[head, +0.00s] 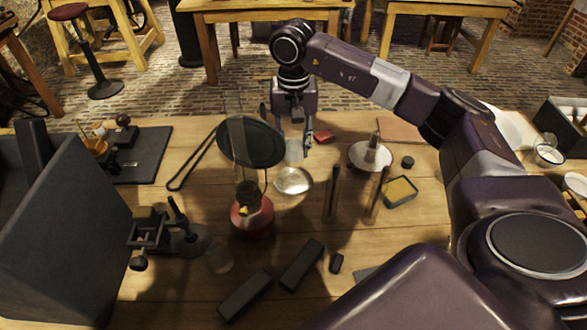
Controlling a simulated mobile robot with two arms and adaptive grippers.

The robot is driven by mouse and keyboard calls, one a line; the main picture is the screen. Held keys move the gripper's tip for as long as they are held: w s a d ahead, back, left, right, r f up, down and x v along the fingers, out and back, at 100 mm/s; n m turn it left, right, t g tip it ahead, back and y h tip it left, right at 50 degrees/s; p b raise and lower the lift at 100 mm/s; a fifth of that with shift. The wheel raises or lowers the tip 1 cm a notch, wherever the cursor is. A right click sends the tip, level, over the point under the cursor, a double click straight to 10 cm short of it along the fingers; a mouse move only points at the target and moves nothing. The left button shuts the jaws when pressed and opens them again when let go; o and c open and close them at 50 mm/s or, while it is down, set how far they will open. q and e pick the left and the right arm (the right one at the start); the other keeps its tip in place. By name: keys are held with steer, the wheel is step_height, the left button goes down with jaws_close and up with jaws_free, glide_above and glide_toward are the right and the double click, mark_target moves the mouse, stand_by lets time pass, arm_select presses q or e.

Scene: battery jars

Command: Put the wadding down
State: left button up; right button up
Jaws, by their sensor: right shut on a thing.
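My right gripper (293,143) points down over the middle of the workbench. It is shut on a pale, whitish piece (293,152), which I take to be the wadding; its outline is faint. Just below it on the bench is a shiny, shallow round dish (293,182). I cannot tell whether the pale piece touches the dish. My left gripper is not in view.
A dark round disc (250,143) stands close left of the gripper, behind a red-based lamp (252,215). A small red object (322,136) lies to the right. A white saucer (356,158), upright rods (332,190) and dark blocks (301,263) crowd nearby.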

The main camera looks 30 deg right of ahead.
mark_target(293, 143)
step_height(293, 143, down, 8)
steer(key=shift+f+p, duration=0.1)
steer(key=shift+p, duration=0.3)
steer(key=shift+f, duration=0.25)
steer(key=o, duration=1)
steer(key=shift+r, duration=0.1)
steer(key=shift+r, duration=0.1)
steer(key=shift+r, duration=0.25)
step_height(293, 143, up, 12)
steer(key=shift+f+b, duration=0.15)
steer(key=shift+b, duration=0.8)
